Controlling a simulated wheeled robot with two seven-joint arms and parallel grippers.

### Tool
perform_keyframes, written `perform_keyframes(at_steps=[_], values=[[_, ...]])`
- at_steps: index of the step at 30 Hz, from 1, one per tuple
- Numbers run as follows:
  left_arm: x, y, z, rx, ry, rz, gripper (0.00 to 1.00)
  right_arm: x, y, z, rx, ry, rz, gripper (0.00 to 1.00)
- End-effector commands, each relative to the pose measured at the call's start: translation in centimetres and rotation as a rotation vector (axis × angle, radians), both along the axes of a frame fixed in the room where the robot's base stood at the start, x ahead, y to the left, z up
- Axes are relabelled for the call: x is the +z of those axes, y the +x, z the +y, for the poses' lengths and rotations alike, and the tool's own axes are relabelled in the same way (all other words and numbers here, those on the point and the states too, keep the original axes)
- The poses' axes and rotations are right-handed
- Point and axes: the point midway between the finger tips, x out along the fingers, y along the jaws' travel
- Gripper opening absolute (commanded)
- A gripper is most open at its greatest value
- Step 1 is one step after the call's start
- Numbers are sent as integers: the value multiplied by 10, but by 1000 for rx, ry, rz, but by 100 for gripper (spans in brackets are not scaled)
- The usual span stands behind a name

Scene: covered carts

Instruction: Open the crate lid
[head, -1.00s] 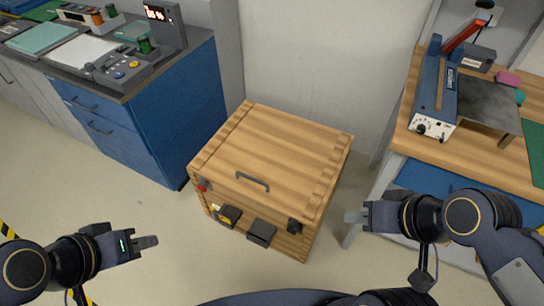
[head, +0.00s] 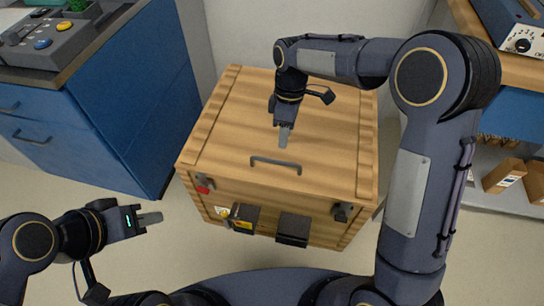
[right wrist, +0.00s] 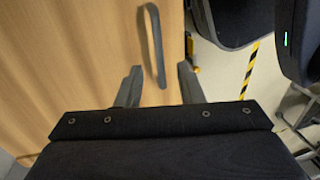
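The wooden crate (head: 270,205) stands on the floor with its lid (head: 225,125) shut flat. A dark bar handle (head: 275,162) is on the lid near its front edge; it also shows in the right wrist view (right wrist: 156,45). My right gripper (head: 284,138) points down over the lid just behind the handle. In the right wrist view its two fingers (right wrist: 159,88) are apart, with the handle ahead between them and nothing held. My left gripper (head: 150,218) is left of the crate's front, clear of it; its finger gap cannot be made out.
Dark fittings (head: 342,211) and two dark boxes (head: 292,229) stick out from the crate's front. A blue cabinet (head: 130,120) stands close on the left. A shelf with cardboard boxes (head: 503,175) is on the right. Floor shows in front of the crate.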

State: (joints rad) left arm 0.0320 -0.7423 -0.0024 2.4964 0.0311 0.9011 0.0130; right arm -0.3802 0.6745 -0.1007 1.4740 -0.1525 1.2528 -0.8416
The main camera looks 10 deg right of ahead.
Motion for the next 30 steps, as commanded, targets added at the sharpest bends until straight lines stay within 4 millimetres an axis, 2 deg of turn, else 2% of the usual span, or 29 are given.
perform_keyframes(at_steps=[1,5,12,18,29,30], values=[[-5,0,0,0,0,0,25,-9,2,4,18,-6,5,34],[-9,0,0,0,0,-1,25,-20,1,6,32,-10,9,34],[-23,0,0,0,0,0,25,-58,-7,8,29,-9,10,34],[-30,0,0,0,0,0,25,-81,-11,9,28,-9,8,34],[-31,0,0,0,0,0,25,-85,-12,9,26,-8,8,34],[-31,0,0,0,0,0,25,-85,-12,9,26,-8,8,30]])
